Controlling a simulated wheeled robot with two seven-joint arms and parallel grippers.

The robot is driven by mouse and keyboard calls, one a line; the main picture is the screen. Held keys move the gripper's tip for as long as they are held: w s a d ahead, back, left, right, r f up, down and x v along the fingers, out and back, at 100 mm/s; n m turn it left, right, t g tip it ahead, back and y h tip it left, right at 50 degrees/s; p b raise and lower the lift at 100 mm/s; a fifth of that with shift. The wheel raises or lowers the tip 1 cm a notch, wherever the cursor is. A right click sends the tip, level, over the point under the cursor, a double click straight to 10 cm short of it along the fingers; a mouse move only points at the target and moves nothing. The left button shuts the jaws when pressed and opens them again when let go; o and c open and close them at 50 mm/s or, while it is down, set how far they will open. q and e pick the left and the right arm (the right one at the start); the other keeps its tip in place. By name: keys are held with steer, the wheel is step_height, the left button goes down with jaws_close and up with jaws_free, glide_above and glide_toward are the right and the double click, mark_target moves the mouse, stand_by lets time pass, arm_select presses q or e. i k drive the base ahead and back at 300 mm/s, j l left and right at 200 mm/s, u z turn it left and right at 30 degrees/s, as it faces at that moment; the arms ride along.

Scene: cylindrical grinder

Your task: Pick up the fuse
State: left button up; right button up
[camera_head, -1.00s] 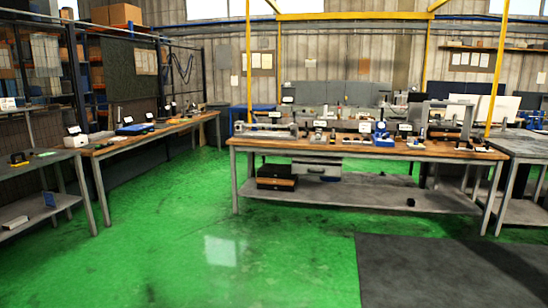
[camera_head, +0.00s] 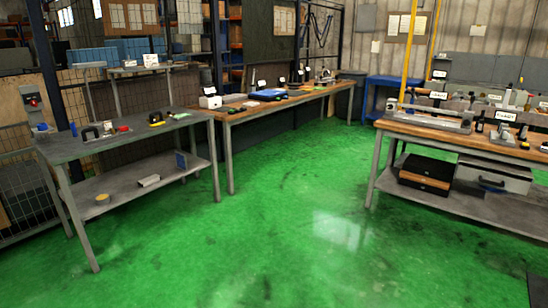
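I cannot make out a fuse for certain in the head view; the small items on the tables are too far away to tell. Small objects, among them a red one (camera_head: 123,129) and a yellow-and-black one (camera_head: 156,119), lie on the grey metal table (camera_head: 75,150) at the left. A blue flat item (camera_head: 267,95) and several small things with white labels stand on the long wooden-topped bench (camera_head: 232,114) behind it. Neither of my grippers is in view.
A wire-mesh fence (camera_head: 25,205) and a red-button box (camera_head: 33,101) are at the far left. The green floor (camera_head: 280,230) between is clear.

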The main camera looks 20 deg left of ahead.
mark_target(107, 125)
steer(key=i+j+u, duration=0.25)
steer(key=i+u, duration=0.15)
steer(key=i, duration=0.2)
steer(key=i+u, duration=0.35)
steer(key=i, duration=0.25)
steer(key=i+u, duration=0.4)
steer(key=i, duration=0.25)
steer(key=i+l+u, duration=0.4)
steer(key=i, duration=0.2)
steer(key=i+l+u, duration=0.75)
steer(key=i+l, duration=0.25)
steer(key=l, duration=0.15)
steer(key=i+l, duration=0.2)
steer(key=l, duration=0.15)
steer(key=i+l+u, duration=0.1)
steer(key=l, duration=0.3)
steer(key=i+l, duration=0.3)
steer(key=i+l+u, duration=0.05)
